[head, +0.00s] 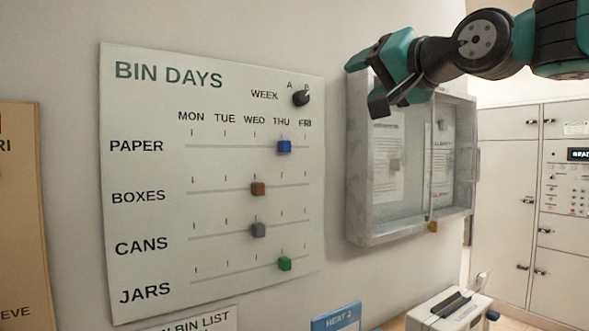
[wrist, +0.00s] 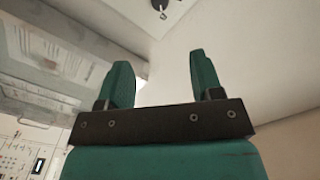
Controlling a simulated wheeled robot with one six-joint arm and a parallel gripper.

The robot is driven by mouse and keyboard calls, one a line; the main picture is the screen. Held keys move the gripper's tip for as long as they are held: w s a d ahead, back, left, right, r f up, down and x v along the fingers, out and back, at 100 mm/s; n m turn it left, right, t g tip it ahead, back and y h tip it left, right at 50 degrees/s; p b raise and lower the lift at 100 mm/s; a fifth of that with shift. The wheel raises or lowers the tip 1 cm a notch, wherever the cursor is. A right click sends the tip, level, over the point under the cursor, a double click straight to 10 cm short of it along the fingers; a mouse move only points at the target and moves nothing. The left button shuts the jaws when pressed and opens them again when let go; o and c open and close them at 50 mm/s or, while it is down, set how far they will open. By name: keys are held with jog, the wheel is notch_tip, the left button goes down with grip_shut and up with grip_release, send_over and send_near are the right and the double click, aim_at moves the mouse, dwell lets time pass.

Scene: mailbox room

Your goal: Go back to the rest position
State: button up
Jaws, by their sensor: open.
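My gripper (head: 372,82) is at the upper right of the head view, in front of the top of a glass-fronted notice case. In the wrist view my gripper (wrist: 158,82) shows two teal fingers spread wide apart with nothing between them. The fingers point toward bare wall and the lower edge of a pale board. The gripper touches nothing that I can see.
The BIN DAYS board (head: 150,215) with coloured sliders and a black week knob (head: 301,98) hangs on the wall. The notice case (head: 360,215) is right of it. A white device (head: 450,312) stands below; lockers (head: 505,200) stand at right.

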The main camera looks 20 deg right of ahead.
jog(key=s+a+f+n+g, duration=0.2)
jog(key=a+f+g, duration=0.1)
jog(key=f, duration=0.5)
jog(key=s+a+f+n+g, duration=0.2)
jog(key=s+a+f+g, duration=0.1)
jog(key=f, duration=0.5)
jog(key=s+a+f+n+g, duration=0.2)
jog(key=a+f+g, duration=0.1)
jog(key=f, duration=0.5)
jog(key=s+f+n+g+h, duration=0.1)
jog(key=s+f+n+g, duration=0.4)
jog(key=s+f, duration=0.9)
jog(key=s+a+g, duration=0.1)
jog(key=g, duration=0.2)
jog(key=shift+s+f, duration=0.3)
jog(key=shift+f, duration=0.1)
